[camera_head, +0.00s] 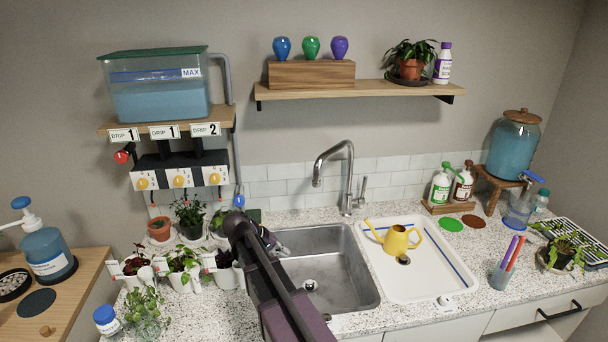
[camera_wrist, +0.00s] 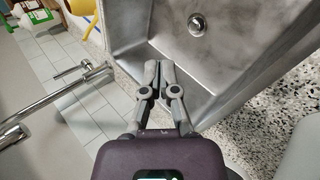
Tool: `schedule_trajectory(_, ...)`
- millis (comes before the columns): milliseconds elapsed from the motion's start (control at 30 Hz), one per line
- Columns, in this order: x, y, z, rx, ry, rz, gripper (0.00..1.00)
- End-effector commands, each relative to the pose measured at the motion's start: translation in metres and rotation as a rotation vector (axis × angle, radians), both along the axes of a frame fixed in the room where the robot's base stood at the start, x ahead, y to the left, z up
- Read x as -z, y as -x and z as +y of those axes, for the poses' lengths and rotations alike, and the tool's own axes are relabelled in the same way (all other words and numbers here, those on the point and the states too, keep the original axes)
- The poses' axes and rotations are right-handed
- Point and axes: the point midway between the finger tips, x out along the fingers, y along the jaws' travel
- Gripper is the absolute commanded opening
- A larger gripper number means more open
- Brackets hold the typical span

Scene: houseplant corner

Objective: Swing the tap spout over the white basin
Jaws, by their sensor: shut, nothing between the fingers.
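The chrome tap (camera_head: 349,180) stands behind the steel basin (camera_head: 345,279). Its curved spout (camera_head: 320,166) points left and forward, on the steel basin's side, not over the white basin (camera_head: 400,289). The tap also shows at the left of the wrist view (camera_wrist: 60,98). My gripper (camera_head: 283,250) is left of the spout, low near the steel basin's back left edge. In the wrist view my gripper (camera_wrist: 159,66) is shut and empty, with the steel basin (camera_wrist: 190,57) beyond it. It is apart from the tap.
A yellow watering can (camera_head: 396,239) stands in the white basin. Potted plants (camera_head: 183,264) crowd the counter left of my arm. A tap lever (camera_head: 362,187) stands right of the spout. Bottles (camera_head: 440,187) stand at the back right. The space above both basins is mostly free.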

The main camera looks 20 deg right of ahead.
Motion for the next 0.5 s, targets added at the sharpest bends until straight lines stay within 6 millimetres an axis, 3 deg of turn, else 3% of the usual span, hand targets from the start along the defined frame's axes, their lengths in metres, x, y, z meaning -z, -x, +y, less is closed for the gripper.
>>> schedule_trajectory(33, -0.014, -0.022, -0.004, 0.001, 0.066, 0.003, 0.00)
schedule_trajectory(100, -0.031, -0.040, -0.009, 0.002, 0.162, 0.003, 0.00)
schedule_trajectory(500, -0.134, -0.135, -0.010, 0.027, 0.663, -0.013, 0.00)
